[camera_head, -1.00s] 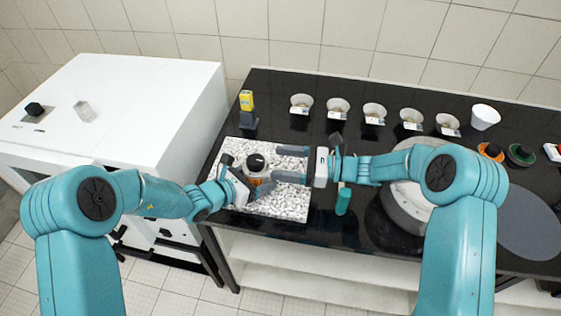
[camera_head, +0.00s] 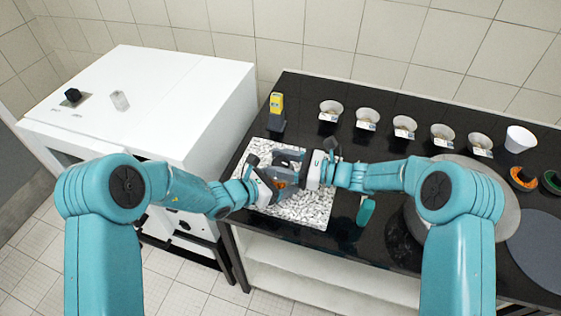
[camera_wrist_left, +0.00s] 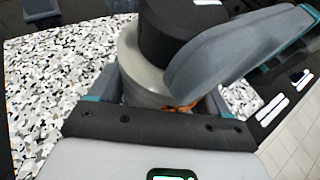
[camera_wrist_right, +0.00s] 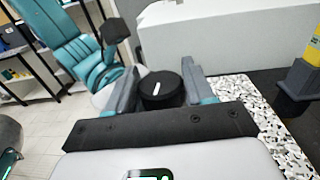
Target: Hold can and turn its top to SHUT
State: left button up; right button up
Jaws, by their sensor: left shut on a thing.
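The can (camera_wrist_left: 143,72) has a pale grey body and stands on the speckled board (camera_head: 305,210). Its black top (camera_wrist_left: 180,28) carries a white mark; the top also shows in the right wrist view (camera_wrist_right: 161,90). My left gripper (camera_head: 277,186) is shut on the can body, with a bit of orange showing between its fingers. My right gripper (camera_head: 283,167) is open, its two fingers on either side of the black top with small gaps. In the head view the grippers hide most of the can. I cannot read any marking on the top.
A yellow-and-grey device (camera_head: 277,110) stands behind the board. Several labelled bowls (camera_head: 367,118) line the back of the black bench. A teal item (camera_head: 366,211) lies right of the board. A white cabinet (camera_head: 170,100) stands at the left.

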jog(key=c, duration=0.3)
jog(key=shift+r+t, duration=0.1)
jog(key=shift+t, duration=0.2)
jog(key=m+t+h, duration=0.1)
jog(key=m+t, duration=0.1)
jog(key=m+t+h, duration=0.2)
jog(key=t, duration=0.1)
jog(key=shift+a+t, duration=0.1)
jog(key=shift+t, duration=0.2)
jog(key=shift+m+t+h, duration=1.5)
jog(key=shift+m+t, duration=0.1)
jog(key=shift+h, duration=0.3)
jog(key=o, duration=1)
jog(key=shift+c, duration=0.2)
